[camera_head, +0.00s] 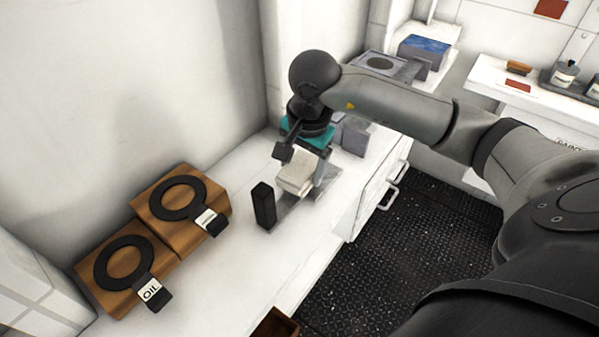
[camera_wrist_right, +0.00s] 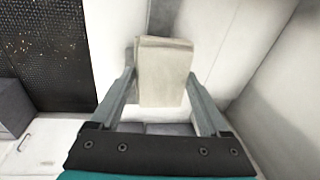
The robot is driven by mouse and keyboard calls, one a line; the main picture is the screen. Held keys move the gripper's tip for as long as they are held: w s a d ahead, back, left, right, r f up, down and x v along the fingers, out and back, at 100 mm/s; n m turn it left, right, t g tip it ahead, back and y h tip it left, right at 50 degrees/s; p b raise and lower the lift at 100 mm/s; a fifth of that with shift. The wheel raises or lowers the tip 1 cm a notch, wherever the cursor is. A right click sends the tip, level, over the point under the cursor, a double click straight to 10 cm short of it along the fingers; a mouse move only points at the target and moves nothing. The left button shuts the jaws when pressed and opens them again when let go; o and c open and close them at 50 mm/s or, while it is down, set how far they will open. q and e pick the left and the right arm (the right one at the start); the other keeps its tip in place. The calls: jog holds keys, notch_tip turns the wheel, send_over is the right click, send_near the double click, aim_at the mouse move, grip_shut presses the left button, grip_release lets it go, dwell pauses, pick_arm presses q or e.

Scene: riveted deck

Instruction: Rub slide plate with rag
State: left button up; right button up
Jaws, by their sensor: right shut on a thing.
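My right gripper (camera_head: 314,160) is shut on a folded cream rag (camera_head: 294,174). In the right wrist view the rag (camera_wrist_right: 163,72) sits between the two grey fingers (camera_wrist_right: 162,88). A flat grey metal plate, which looks like the slide plate (camera_head: 291,210), lies on the white counter under and in front of the rag. The rag and gripper hide part of it. In the wrist view a grey strip of the plate (camera_wrist_right: 176,17) shows beyond the rag. I cannot tell whether rag and plate touch. My left gripper is not in view.
A black upright block (camera_head: 264,206) stands just left of the plate. Two wooden blocks with black rings and tags (camera_head: 183,204) (camera_head: 126,268) sit farther left. A grey box (camera_head: 354,136) is behind the gripper. The white counter (camera_head: 250,258) has free room in front.

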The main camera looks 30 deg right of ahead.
jog(key=shift+d+r+p, duration=0.2)
jog(key=shift+r+p, duration=0.2)
jog(key=shift+r, duration=0.45)
jog(key=shift+r+p, duration=0.85)
jog(key=shift+r, duration=0.65)
jog(key=shift+a+r, duration=0.1)
jog(key=shift+r, duration=0.3)
